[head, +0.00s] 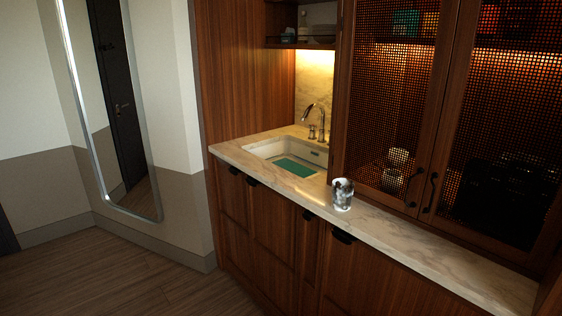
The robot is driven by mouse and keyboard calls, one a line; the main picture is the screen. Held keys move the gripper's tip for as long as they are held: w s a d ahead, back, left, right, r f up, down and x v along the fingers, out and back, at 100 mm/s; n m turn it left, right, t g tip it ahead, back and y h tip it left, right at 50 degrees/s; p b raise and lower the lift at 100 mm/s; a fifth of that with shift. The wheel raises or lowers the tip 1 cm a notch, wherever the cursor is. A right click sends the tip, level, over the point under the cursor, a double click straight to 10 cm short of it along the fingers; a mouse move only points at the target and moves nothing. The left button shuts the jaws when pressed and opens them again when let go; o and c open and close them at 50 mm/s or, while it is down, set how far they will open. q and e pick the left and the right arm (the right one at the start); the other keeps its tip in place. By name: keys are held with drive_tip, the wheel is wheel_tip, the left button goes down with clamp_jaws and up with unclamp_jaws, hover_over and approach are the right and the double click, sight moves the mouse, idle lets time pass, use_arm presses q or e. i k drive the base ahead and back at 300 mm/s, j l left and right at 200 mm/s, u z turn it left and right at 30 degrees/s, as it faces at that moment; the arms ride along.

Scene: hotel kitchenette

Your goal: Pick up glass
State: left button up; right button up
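A short glass (342,194) with a patchy grey and white look stands upright on the marble counter (433,243). It is near the counter's front edge, to the right of the sink, in front of the left mesh cabinet door. Nothing hides it. What, if anything, is inside it is hard to tell. Neither of my grippers shows in the head view.
A sink (262,150) with a green mat (296,167) and a curved faucet (312,115) lies left of the glass. Mesh cabinet doors (396,90) rise behind it. Wooden cabinets stand below. The floor (110,270) at left is clear; a mirror (75,60) leans there.

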sight(342, 189)
drive_tip(key=i+z, duration=0.1)
drive_tip(key=i, duration=0.7)
drive_tip(key=i+j, duration=0.15)
drive_tip(key=i, duration=0.6)
drive_tip(key=i+j, duration=0.15)
drive_tip(key=j, duration=0.15)
drive_tip(key=i+j, duration=0.2)
drive_tip(key=j+z, duration=0.05)
drive_tip(key=j, duration=0.05)
